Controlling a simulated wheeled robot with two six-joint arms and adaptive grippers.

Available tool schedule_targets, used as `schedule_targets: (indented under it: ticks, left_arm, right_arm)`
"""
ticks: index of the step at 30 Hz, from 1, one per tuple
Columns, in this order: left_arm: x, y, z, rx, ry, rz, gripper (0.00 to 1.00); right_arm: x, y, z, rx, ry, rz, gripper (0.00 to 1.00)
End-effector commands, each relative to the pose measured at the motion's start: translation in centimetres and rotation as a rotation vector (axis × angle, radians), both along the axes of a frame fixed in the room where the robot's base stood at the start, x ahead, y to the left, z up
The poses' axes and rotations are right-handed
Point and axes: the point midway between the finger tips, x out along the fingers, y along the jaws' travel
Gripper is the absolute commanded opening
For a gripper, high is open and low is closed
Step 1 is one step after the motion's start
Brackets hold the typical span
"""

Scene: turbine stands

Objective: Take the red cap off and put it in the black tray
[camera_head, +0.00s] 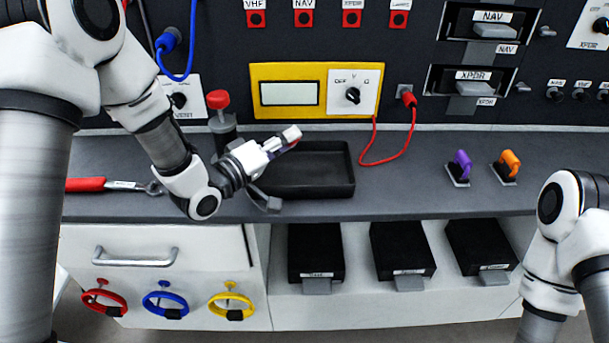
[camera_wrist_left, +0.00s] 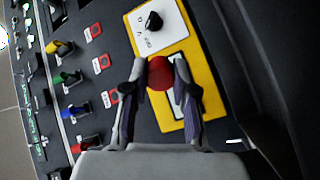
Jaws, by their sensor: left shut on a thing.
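My left gripper (camera_head: 289,139) is above the black tray (camera_head: 330,184), near its back left part. In the left wrist view my fingers are closed on a round red cap (camera_wrist_left: 160,74) held between the fingertips. My right gripper is outside the views; only part of the right arm shows at the right edge.
A red-topped dark post (camera_head: 222,124) stands behind my left wrist. A yellow meter (camera_head: 271,72) with a red cable (camera_head: 411,130) is on the wall. A red-handled wrench (camera_head: 88,184) lies left. Purple (camera_head: 460,164) and orange (camera_head: 509,163) clips stand right.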

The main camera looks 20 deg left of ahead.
Motion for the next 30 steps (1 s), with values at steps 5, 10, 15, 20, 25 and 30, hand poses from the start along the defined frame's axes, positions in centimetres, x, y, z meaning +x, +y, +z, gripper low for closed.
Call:
schedule_targets:
  ticks: [5,10,15,20,25,30]
  left_arm:
    - [0.0,0.0,0.0,0.0,0.0,0.0,0.0]
    - [0.0,0.0,0.0,0.0,0.0,0.0,0.56]
    - [0.0,0.0,0.0,0.0,0.0,0.0,0.56]
    - [-0.3,0.3,0.0,-0.001,0.001,0.001,0.56]
    - [-2.8,1.7,0.0,-0.006,0.001,0.005,0.56]
    - [-5.5,3.2,0.0,-0.006,0.001,0.005,0.56]
  right_arm:
    - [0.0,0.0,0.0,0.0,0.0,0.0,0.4]
    - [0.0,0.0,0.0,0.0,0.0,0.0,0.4]
    - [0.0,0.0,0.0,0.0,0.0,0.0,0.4]
    - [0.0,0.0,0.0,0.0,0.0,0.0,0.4]
    - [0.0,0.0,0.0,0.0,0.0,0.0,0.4]
    - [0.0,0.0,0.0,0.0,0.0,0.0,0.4]
